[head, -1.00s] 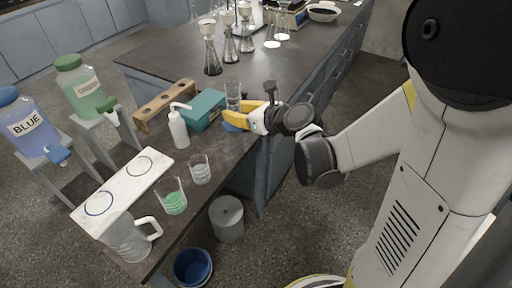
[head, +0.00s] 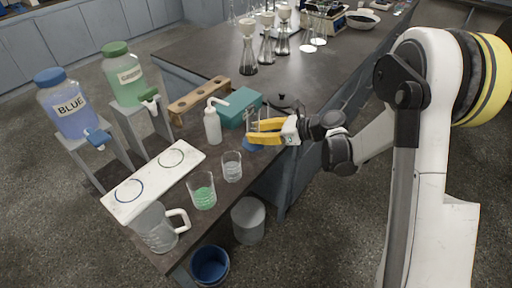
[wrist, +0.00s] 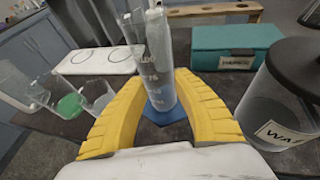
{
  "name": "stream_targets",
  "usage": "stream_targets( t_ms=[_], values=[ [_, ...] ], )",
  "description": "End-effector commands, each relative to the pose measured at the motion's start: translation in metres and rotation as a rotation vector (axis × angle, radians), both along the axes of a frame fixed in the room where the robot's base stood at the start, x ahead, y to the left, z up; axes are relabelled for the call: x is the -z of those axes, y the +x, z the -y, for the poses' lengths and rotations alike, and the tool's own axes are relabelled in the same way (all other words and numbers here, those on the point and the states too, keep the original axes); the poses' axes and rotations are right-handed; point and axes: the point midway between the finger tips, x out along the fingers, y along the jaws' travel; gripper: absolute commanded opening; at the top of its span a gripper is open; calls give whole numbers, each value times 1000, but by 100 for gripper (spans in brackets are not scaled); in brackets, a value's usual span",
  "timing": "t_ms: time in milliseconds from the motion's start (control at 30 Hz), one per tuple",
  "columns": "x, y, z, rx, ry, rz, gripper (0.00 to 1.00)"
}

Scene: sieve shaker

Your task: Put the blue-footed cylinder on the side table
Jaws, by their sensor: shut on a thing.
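The blue-footed cylinder is a clear graduated cylinder (wrist: 160,85) with a blue base (wrist: 165,112). It stands upright between the yellow fingers of my gripper (wrist: 158,78), which is shut on it. In the head view the cylinder (head: 249,122) and its blue foot (head: 253,144) show at the bench's right edge, with my gripper (head: 262,131) reaching in from the right. I cannot tell whether the foot touches the bench. I cannot make out a separate side table.
On the dark bench (head: 205,232) are a teal box (head: 240,106), a wash bottle (head: 212,127), beakers (head: 202,194) and a white board (head: 150,182). A dark-lidded jar (wrist: 290,100) stands close right of my gripper. A grey bin (head: 248,218) and blue bucket (head: 210,265) stand below.

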Motion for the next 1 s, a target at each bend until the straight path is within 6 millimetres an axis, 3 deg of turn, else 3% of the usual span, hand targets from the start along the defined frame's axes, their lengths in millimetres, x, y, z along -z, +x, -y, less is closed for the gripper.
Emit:
stream_targets(
  t_ms=[300, 667, 700, 733, 767, 1000],
  values=[
    [43, 0, 0, 2, 0, 0, 0],
    [46, 0, 0, 2, 0, 0, 0],
    [46, 0, 0, 2, 0, 0, 39],
    [46, 0, 0, 2, 0, 0, 48],
    [46, 0, 0, 2, 0, 0, 52],
    [46, 0, 0, 2, 0, 0, 52]
  ],
)
